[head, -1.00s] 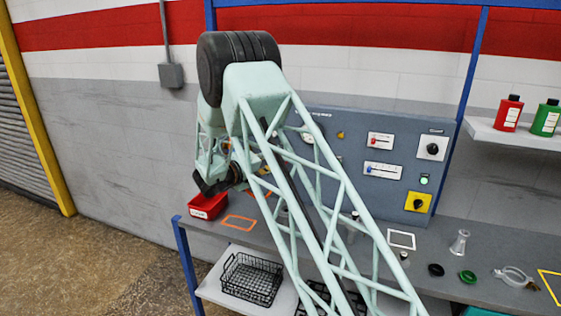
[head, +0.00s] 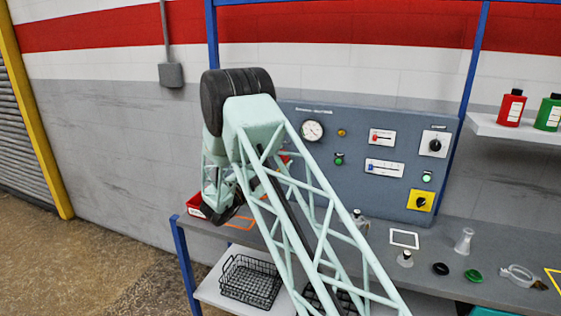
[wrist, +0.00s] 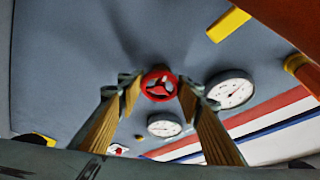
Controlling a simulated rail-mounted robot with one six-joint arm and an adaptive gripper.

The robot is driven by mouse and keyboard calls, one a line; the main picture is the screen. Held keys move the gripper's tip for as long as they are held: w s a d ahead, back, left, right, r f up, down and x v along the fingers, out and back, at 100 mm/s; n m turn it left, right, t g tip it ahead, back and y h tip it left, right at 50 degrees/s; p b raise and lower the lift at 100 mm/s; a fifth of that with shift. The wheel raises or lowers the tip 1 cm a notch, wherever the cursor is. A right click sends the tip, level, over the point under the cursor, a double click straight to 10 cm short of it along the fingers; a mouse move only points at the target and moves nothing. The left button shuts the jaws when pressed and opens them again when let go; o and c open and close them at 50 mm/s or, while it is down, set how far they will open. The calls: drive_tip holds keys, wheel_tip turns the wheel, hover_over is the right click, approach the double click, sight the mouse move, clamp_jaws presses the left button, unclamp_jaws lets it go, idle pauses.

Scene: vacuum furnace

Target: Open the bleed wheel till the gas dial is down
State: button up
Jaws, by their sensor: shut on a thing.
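The red bleed wheel (wrist: 159,86) is a spoked handwheel on the blue-grey panel, in the middle of the wrist view. My gripper (wrist: 158,88) has its two fingers on either side of the wheel's rim and is shut on it. Two white round dials show in the wrist view: a larger dial (wrist: 230,90) at right and a smaller dial (wrist: 165,125) below the wheel. I cannot tell which is the gas dial, and their readings are too small to make out. In the head view one dial (head: 312,131) shows on the panel; my arm hides the wheel.
The control panel (head: 375,115) carries a yellow rotary switch (head: 421,201), a black knob (head: 435,146) and slider plates. Flasks and small caps stand on the bench (head: 450,262) at right. A red tray (head: 195,206) sits at the bench's left end, partly behind my arm.

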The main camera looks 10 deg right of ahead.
drive_tip(key=n+t, duration=0.1)
drive_tip(key=n, duration=0.2)
drive_tip(key=n+t+b, duration=0.1)
drive_tip(key=n, duration=0.2)
drive_tip(key=shift+f+n+t+y, duration=0.1)
drive_tip(key=shift+n+t+y, duration=0.2)
drive_tip(key=shift+t+y, duration=0.1)
drive_tip(key=o, duration=0.9)
drive_tip(key=shift+s, duration=0.1)
drive_tip(key=shift+v, duration=5.9)
drive_tip(key=shift+f, duration=0.1)
